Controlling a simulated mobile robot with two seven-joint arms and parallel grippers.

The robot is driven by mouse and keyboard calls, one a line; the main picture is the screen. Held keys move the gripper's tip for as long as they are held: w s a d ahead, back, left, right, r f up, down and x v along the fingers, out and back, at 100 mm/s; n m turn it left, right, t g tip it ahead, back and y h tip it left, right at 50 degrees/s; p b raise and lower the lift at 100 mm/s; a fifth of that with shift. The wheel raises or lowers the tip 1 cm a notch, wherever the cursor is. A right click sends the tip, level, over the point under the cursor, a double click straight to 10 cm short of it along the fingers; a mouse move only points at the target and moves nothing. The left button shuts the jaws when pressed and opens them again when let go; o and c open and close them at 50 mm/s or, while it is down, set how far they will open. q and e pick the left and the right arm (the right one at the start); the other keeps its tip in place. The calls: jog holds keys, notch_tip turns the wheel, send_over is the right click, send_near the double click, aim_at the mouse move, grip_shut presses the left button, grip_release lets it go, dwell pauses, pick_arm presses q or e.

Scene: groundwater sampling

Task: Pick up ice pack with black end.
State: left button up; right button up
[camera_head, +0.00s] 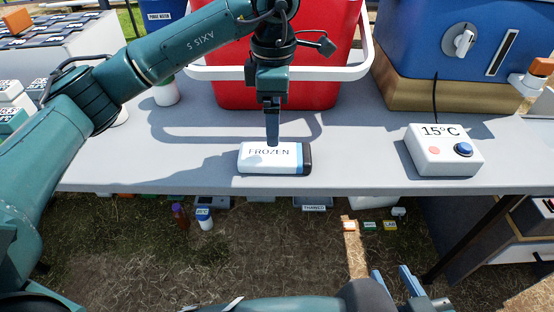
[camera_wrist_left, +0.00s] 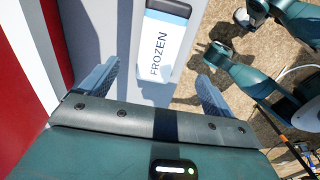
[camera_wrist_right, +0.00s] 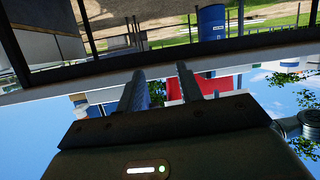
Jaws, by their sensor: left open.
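The ice pack (camera_head: 272,163) is white, printed FROZEN, with a blue band and a black end on its right. It lies flat on the grey table near the front edge. It also shows in the left wrist view (camera_wrist_left: 163,48), black end at the top. My left gripper (camera_head: 272,142) points down at the pack from above. In the left wrist view its fingers (camera_wrist_left: 157,85) are apart, with the pack in line between them and nothing held. My right gripper (camera_head: 395,280) is below the table's front edge, fingers apart and empty.
A red cooler (camera_head: 295,92) with a white handle stands behind the pack. A white 15°C box (camera_head: 440,160) with a blue button sits to the right, a blue cooler (camera_head: 455,75) behind it. The table (camera_head: 350,165) is clear between pack and box.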

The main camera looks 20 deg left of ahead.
aim_at(275, 152)
pick_arm(q)
notch_tip(275, 152, down, 10)
jog(key=shift+w+r+b, duration=0.1)
jog(key=shift+b, duration=0.8)
jog(key=c, duration=0.7)
jog(key=shift+d, duration=0.1)
jog(key=c, duration=0.6)
pick_arm(e)
jog(key=shift+w+a+t+y, duration=0.2)
jog(key=shift+w+t+y, duration=0.15)
jog(key=shift+t, duration=0.35)
pick_arm(q)
jog(key=shift+o, duration=0.2)
